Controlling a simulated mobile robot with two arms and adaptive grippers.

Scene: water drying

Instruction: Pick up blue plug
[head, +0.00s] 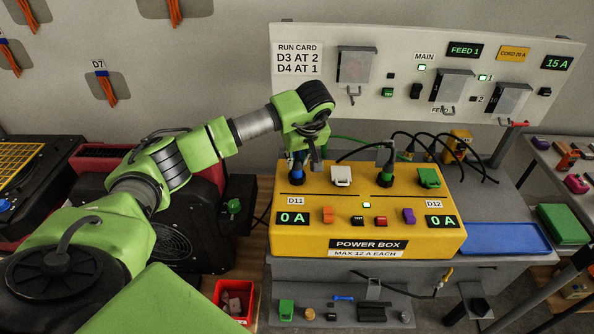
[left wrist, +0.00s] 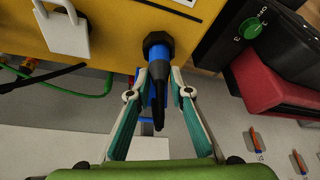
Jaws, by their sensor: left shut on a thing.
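The blue plug (head: 297,168) stands at the left socket of the yellow power box (head: 350,247), above the D11 label. My left gripper (head: 309,152) reaches down over it from above and is shut on it. In the left wrist view the two fingers of my gripper (left wrist: 160,85) close on either side of the plug (left wrist: 150,90), which shows blue edges and a dark tapered tail. A black collar (left wrist: 158,40) sits at its far end. I cannot tell whether the plug is fully seated. My right gripper does not show.
A white-flapped socket (head: 341,176) is just right of the plug. A grey panel (head: 300,100) stands behind. A blue tray (head: 505,238) lies empty at right. A red bin (head: 235,300) is below left.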

